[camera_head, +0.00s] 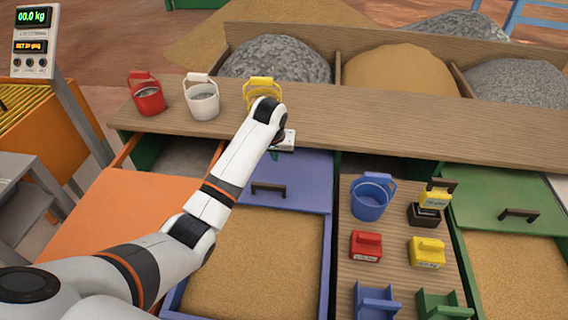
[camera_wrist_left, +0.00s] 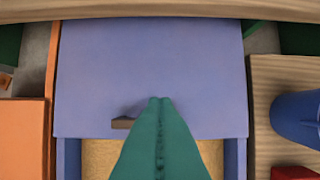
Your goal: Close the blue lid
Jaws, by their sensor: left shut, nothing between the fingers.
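The blue lid (camera_head: 305,185) covers only the far part of a blue-walled bin and lies partly under the wooden shelf. The near part of the bin is open and shows tan grain (camera_head: 255,262). A dark bar handle (camera_head: 268,189) sits near the lid's front edge. My left gripper (camera_head: 274,155) is over the far part of the lid. In the left wrist view the lid (camera_wrist_left: 100,70) lies below my shut, empty green fingers (camera_wrist_left: 160,100), which hide part of the handle (camera_wrist_left: 122,123). I cannot tell whether they touch the lid. My right gripper is not in view.
The wooden shelf (camera_head: 430,128) runs behind, with red (camera_head: 148,98), white (camera_head: 203,102) and yellow (camera_head: 262,95) buckets. An orange lid (camera_head: 110,215) lies left. A blue bucket (camera_head: 369,200) and several weights stand on the right-hand board. A green lid (camera_head: 505,200) is further right.

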